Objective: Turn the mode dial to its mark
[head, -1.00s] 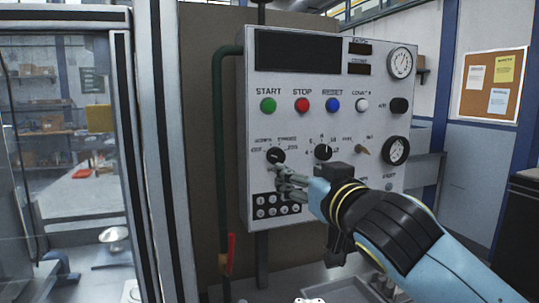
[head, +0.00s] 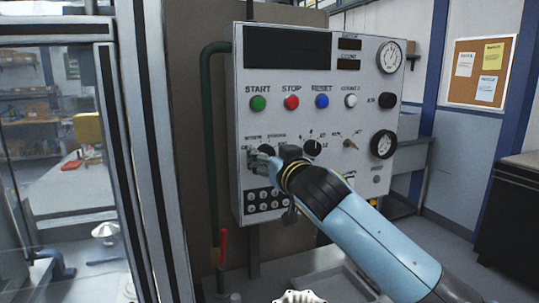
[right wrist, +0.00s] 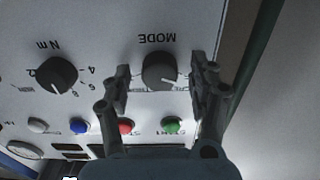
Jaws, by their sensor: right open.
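The mode dial (right wrist: 160,72) is a round black knob with a light pointer line, under the printed word MODE, which appears upside down in the right wrist view. In the head view the dial (head: 267,150) is partly hidden by my right gripper. My right gripper (right wrist: 163,86) is open, with one finger on each side of the dial; I cannot tell whether either finger touches it. In the head view the gripper (head: 258,163) is at the panel's lower left. The scale around the dial is partly covered by the fingers. My left gripper is not in view.
A second black dial (head: 312,147) is close to the right of the mode dial. Green (head: 258,103), red (head: 291,102) and blue (head: 322,101) buttons sit above, and a block of small connectors (head: 266,200) below. A green pipe (head: 212,130) runs along the panel's left side.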

